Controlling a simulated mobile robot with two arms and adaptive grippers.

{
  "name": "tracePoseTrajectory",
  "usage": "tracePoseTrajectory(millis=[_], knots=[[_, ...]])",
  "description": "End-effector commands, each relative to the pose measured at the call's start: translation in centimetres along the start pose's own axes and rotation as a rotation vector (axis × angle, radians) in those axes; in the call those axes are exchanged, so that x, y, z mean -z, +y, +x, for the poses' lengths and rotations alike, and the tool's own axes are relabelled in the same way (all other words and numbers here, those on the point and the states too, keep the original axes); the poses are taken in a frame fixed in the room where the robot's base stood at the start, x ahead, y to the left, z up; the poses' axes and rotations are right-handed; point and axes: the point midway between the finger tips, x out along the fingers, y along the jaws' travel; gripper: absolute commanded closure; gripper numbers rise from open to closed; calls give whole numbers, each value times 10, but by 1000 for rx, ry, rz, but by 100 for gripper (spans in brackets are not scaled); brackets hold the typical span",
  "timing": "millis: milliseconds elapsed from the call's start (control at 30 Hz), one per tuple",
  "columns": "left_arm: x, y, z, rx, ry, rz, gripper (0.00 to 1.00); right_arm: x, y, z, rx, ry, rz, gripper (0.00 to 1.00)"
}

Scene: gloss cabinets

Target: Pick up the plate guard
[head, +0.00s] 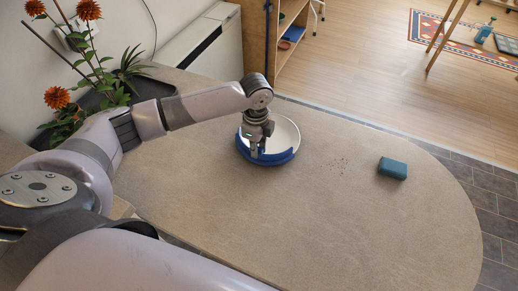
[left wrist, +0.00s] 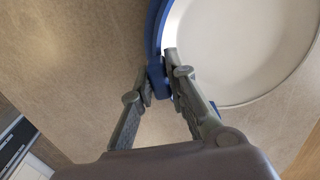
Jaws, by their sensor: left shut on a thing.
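The plate guard (head: 267,159) is a blue curved rim around the near and left edge of a white plate (head: 286,133) on the counter. In the left wrist view the guard (left wrist: 152,30) runs along the plate's left edge, and the plate (left wrist: 235,45) fills the upper right. My left gripper (head: 258,152) reaches down over the guard's near left part. In the left wrist view the fingertips of my left gripper (left wrist: 160,82) are shut on the blue guard, one on each side of its wall. The guard still sits against the plate. My right gripper is not in view.
A teal sponge-like block (head: 392,168) lies on the counter (head: 330,225) to the right, with crumbs (head: 341,166) between it and the plate. Orange flowers in a dark planter (head: 75,105) stand at the back left.

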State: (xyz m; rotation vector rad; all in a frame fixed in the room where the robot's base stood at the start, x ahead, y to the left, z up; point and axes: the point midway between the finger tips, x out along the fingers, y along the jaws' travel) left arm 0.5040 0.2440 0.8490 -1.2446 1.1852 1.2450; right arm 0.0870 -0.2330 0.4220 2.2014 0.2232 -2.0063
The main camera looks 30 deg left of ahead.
Motion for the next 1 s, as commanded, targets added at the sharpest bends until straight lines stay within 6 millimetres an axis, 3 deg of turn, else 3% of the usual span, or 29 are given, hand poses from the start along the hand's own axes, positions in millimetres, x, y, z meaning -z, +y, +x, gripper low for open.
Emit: tracePoseTrajectory(millis=[567,767,1000], knots=[[0,-1,-9,2,1,-1,100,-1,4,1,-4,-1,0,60],[0,-2,-40,5,1,1,100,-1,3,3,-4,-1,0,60],[0,-2,-109,8,2,1,100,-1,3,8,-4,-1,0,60]])
